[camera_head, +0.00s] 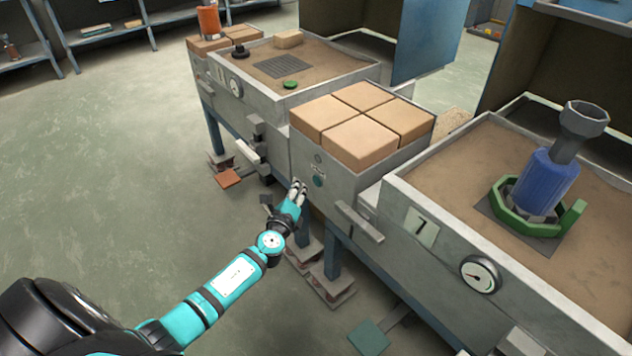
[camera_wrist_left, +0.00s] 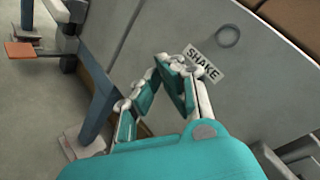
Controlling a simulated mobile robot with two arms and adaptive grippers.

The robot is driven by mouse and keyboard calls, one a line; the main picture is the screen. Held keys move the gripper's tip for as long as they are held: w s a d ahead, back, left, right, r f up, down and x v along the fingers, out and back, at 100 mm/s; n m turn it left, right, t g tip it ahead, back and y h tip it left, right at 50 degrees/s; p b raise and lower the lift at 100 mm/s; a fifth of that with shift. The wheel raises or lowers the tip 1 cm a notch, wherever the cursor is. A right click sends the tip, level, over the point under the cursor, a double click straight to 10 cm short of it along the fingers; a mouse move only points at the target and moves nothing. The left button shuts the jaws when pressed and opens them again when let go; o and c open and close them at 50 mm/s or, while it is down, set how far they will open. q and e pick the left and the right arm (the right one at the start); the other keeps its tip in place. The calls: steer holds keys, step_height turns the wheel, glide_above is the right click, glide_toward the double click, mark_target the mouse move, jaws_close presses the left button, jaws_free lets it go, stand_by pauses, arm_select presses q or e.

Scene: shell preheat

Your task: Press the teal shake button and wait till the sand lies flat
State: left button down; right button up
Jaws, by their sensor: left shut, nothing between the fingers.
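The teal shake button (camera_head: 319,181) is on the front of the middle grey cabinet, below a small round grey fitting (camera_head: 317,158). My left gripper (camera_head: 299,187) is shut and empty, just left of the button in the head view; I cannot tell whether it touches. In the left wrist view its fingers (camera_wrist_left: 172,62) are near the SHAKE label (camera_wrist_left: 202,62), and the button is hidden. Brown sand fills the right box (camera_head: 450,165) and the left box (camera_head: 330,68); both look mostly level around the things on them. My right gripper is out of view.
Four tan blocks (camera_head: 362,118) sit on the middle cabinet. A blue cylinder in a green holder (camera_head: 541,190) stands on the right box. Ledges (camera_head: 360,221) stick out beside the button panel. Pedals (camera_head: 228,179) lie near the floor. The floor at left is clear.

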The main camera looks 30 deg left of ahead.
mark_target(317, 181)
arm_select(q)
steer(key=shift+w+d, duration=0.2)
steer(key=shift+w, duration=0.25)
steer(key=shift+w+d, duration=0.2)
steer(key=shift+w, duration=0.25)
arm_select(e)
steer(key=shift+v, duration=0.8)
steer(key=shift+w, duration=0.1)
arm_select(q)
steer(key=shift+w, duration=0.15)
steer(key=shift+w+d, duration=0.15)
steer(key=shift+w, duration=0.05)
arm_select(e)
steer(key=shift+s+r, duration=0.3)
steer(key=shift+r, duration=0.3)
arm_select(q)
steer(key=shift+w+d+b, duration=0.1)
steer(key=shift+w+b, duration=0.1)
steer(key=shift+b, duration=0.1)
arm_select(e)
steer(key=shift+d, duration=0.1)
